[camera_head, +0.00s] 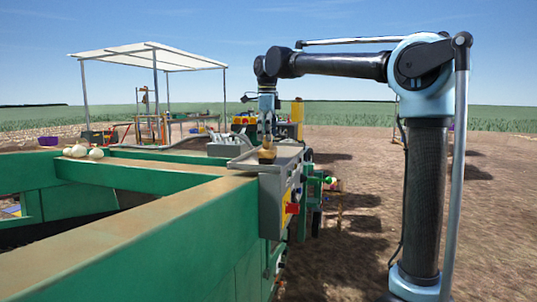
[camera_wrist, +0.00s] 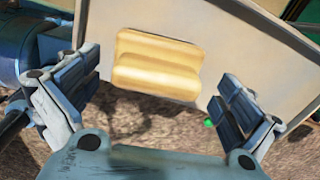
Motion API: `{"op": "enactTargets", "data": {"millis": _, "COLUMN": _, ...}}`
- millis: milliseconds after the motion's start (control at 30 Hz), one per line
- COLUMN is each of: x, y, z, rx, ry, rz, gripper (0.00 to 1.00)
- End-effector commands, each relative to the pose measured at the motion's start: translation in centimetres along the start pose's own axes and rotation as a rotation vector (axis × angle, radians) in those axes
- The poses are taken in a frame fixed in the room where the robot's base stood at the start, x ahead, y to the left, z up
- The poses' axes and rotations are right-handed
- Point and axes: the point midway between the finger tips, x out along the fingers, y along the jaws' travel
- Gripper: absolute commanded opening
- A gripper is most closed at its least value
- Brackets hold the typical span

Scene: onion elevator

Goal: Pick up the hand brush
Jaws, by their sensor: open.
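The hand brush (camera_wrist: 157,64) shows in the wrist view as a yellow wooden block with a ridged top, lying on a pale grey metal surface (camera_wrist: 240,60). Its bristles are not visible. In the head view the brush (camera_head: 267,155) is a small brown shape on the grey box top (camera_head: 291,153) at the end of the green frame. My gripper (camera_head: 265,136) points down just above it. In the wrist view my gripper (camera_wrist: 160,82) is open, with one finger on each side of the brush and a gap to both. Contact is not visible.
A long green beam (camera_head: 170,235) runs along the near side. Several onions (camera_head: 83,152) rest on the frame at left. A red knob (camera_head: 292,208) sits on the grey box's side. Brown ground lies open to the right.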

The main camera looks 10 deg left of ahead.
Motion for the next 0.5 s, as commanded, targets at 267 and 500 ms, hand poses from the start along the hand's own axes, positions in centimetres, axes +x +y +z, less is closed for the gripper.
{"op": "enactTargets", "data": {"millis": 267, "x": 3.6, "y": 0.1, "z": -0.1, "rx": 0.000, "ry": 0.000, "rz": 0.000, "gripper": 1.00}}
{"op": "enactTargets", "data": {"millis": 500, "x": 4.8, "y": 0.1, "z": -0.1, "rx": 0.000, "ry": 0.000, "rz": 0.000, "gripper": 1.00}}
